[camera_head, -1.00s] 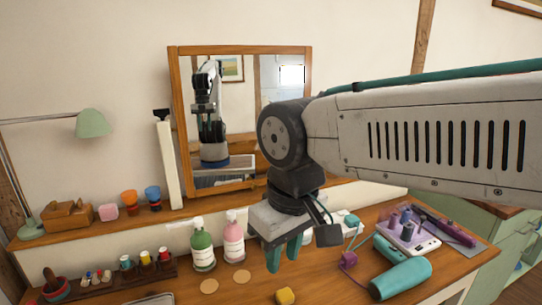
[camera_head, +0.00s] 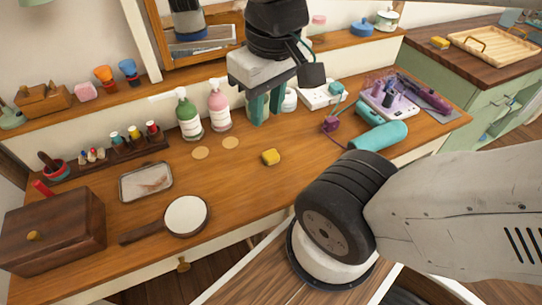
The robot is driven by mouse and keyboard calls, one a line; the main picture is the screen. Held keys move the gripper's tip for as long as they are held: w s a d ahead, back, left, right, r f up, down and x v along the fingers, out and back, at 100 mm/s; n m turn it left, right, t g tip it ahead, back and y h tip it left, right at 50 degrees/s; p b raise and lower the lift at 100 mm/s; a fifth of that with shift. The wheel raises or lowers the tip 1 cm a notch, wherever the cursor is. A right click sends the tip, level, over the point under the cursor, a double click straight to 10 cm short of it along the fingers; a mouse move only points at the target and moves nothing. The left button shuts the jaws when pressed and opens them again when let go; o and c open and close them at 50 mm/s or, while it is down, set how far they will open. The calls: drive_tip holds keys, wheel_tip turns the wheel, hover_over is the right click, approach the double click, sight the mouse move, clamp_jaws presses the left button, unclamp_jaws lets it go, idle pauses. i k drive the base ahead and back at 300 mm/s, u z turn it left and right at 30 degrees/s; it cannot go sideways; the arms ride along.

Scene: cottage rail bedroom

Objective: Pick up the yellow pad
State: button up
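A small yellow pad (camera_head: 270,157) lies on the wooden dressing table, near its middle. My gripper (camera_head: 266,112) hangs above the back of the table with its teal fingers pointing down. The fingers stand apart, with nothing seen between them. The gripper appears farther back than the pad and is not touching it. A second yellow block (camera_head: 440,42) lies on the dark counter at the far right.
Green (camera_head: 188,115) and pink (camera_head: 218,105) pump bottles stand left of my gripper. A teal hair dryer (camera_head: 378,136) lies to the right. A hand mirror (camera_head: 186,216), a metal tray (camera_head: 146,182) and a wooden box (camera_head: 52,232) occupy the left. Bare tabletop surrounds the pad.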

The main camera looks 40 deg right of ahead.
sight(270, 157)
drive_tip(key=k, duration=1)
drive_tip(key=z, duration=1.25)
drive_tip(key=i, duration=0.8)
drive_tip(key=u, duration=2.3)
